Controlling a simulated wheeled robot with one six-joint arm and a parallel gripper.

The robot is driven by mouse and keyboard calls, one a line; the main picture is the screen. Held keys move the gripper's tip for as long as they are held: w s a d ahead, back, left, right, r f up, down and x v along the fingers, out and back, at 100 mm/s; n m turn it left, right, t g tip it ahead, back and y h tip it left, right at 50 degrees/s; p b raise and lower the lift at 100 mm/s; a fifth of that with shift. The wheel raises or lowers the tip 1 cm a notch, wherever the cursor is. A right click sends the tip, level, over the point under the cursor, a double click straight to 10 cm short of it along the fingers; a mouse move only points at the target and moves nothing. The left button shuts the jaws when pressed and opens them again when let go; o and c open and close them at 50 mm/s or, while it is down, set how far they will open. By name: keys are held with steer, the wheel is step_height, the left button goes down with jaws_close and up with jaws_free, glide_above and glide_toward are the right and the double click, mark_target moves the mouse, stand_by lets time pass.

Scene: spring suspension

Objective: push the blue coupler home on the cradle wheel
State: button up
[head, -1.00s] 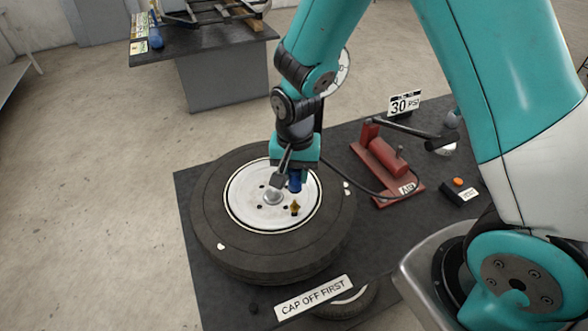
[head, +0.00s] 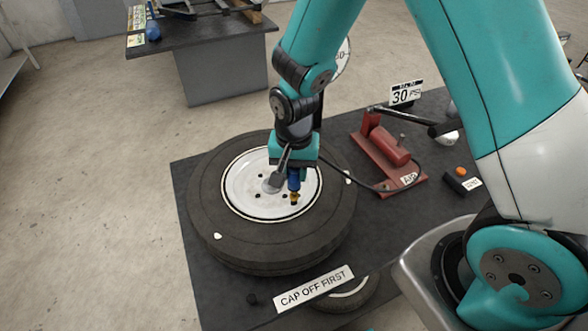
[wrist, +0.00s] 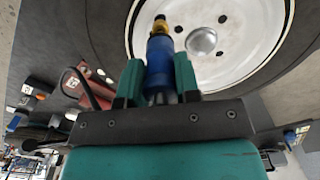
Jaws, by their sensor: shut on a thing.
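The cradle wheel (head: 215,225) lies flat on the dark bench, a black tire around a white rim (head: 240,192). A brass valve (head: 294,198) stands on the rim, right of the hub. My gripper (head: 294,172) is over the rim, shut on the blue coupler (head: 294,181). In the wrist view, the blue coupler (wrist: 160,62) sits between the green fingers of my gripper (wrist: 158,80). Its far end meets the brass valve (wrist: 160,26) in line. I cannot tell how far the coupler is over the valve.
A red pump (head: 385,150) with a black hose stands right of the wheel, near a "30 PSI" sign (head: 406,92). A "CAP OFF FIRST" sign (head: 315,287) and small black cap (head: 252,299) are at the front edge. Another table (head: 195,40) stands behind.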

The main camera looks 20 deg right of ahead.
steer(key=shift+f+b, duration=0.85)
steer(key=shift+f, duration=0.3)
steer(key=o, duration=1)
steer(key=shift+o, duration=0.2)
steer(key=shift+r, duration=0.1)
step_height(320, 180, up, 7)
steer(key=p, duration=0.6)
steer(key=shift+b, duration=0.3)
